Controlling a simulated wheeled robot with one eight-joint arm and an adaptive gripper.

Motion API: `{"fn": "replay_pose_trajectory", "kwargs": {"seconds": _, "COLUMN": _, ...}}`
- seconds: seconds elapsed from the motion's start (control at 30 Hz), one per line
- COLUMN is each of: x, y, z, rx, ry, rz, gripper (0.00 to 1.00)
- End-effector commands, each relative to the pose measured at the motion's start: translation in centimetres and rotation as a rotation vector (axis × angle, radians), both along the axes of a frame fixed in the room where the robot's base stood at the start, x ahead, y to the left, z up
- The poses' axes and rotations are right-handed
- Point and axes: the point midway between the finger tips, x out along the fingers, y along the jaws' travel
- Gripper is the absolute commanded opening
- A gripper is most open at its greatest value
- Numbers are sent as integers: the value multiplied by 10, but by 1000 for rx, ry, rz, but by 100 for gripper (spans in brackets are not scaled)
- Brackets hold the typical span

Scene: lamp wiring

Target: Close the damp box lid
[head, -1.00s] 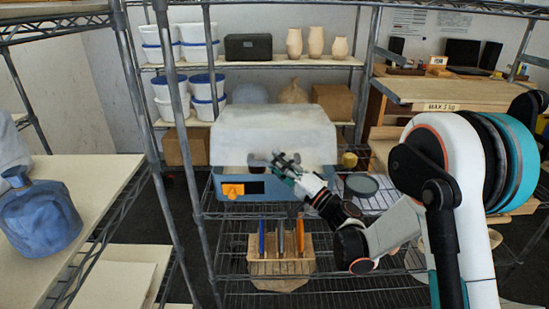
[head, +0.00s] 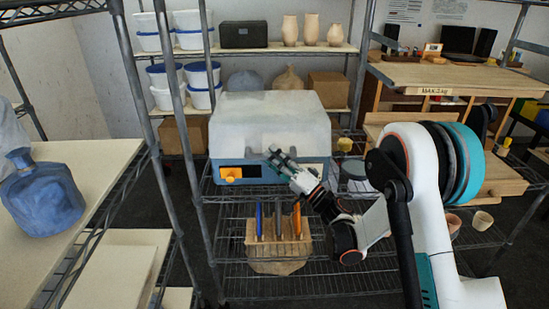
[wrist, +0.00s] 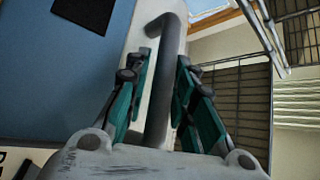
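The damp box has a blue base (head: 258,178) and a whitish lid (head: 268,118). It stands on the wire rack, and the lid sits down over the base with no clear gap in the head view. My gripper (head: 280,158) is at the front of the box, near the lower edge of the lid. In the wrist view, its teal fingers (wrist: 165,90) are apart, with a grey bent bar (wrist: 160,110) between them, apparently a handle. I cannot tell whether either finger touches it. The blue box face (wrist: 60,80) fills the left of that view.
An orange tag (head: 231,173) is on the box front. A wooden holder (head: 275,240) with upright tools stands on the shelf below. A grey round dish (head: 358,180) is right of the box. A rack post (head: 195,200) stands left of it.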

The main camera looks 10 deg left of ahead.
Motion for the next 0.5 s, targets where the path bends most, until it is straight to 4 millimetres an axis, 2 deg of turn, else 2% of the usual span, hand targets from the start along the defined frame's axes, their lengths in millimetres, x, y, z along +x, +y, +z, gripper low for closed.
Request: {"fn": "replay_pose_trajectory", "kwargs": {"seconds": 0.5, "x": 0, "y": -4, "z": -2, "rx": 2, "ry": 1, "rz": -2, "gripper": 26}}
